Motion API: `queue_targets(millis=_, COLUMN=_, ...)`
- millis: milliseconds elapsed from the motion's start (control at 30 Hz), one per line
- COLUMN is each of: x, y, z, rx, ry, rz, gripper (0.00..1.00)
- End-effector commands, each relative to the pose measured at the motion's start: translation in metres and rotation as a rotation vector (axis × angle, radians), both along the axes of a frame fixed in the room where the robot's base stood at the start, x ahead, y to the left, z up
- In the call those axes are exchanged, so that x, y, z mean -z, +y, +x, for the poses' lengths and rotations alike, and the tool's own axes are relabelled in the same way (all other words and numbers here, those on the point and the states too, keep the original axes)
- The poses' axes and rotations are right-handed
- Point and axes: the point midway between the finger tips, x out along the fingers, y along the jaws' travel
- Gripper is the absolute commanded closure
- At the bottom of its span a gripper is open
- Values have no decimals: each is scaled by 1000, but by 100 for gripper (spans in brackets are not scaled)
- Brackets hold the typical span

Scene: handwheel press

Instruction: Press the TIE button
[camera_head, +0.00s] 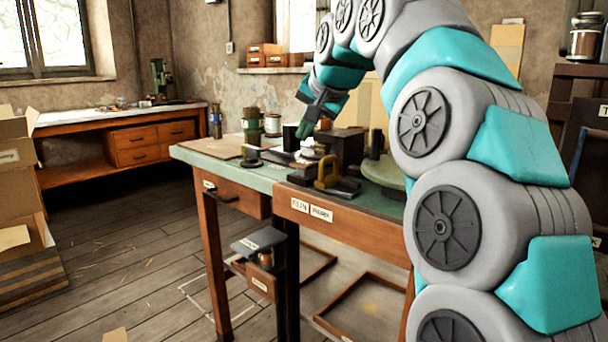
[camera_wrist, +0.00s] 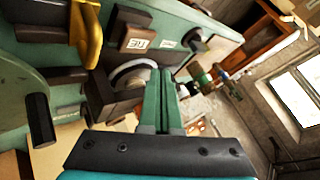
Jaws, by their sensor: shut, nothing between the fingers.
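The TIE button appears in the wrist view as a brown block with a pale TIE label (camera_wrist: 137,42), at the upper middle on a green surface. I cannot read it in the head view. My gripper (camera_wrist: 164,78) is shut and empty, its green fingers pointing up the picture, with their tips below and slightly right of the TIE block and apart from it in the picture. In the head view my gripper (camera_head: 304,130) hangs over the green-topped bench (camera_head: 200,155), among the small fixtures. Contact with anything there cannot be made out.
A yellow handle (camera_head: 328,172) stands near the bench's front edge; it also shows in the wrist view (camera_wrist: 88,36). A dark knob (camera_wrist: 193,42) sits right of the TIE block. The floor at the left (camera_head: 130,255) is mostly clear.

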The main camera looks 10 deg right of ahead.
Motion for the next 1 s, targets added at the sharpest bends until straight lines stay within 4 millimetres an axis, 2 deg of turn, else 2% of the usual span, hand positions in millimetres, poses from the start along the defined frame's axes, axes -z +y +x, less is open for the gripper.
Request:
queue_targets(millis=33, x=12, y=0, z=0, rx=-1, ry=2, rz=0, gripper=100)
queue_targets(millis=233, x=30, y=0, z=0, rx=-1, ry=6, rz=0, gripper=100)
queue_targets(millis=1000, x=30, y=0, z=0, rx=-1, ry=2, rz=0, gripper=100)
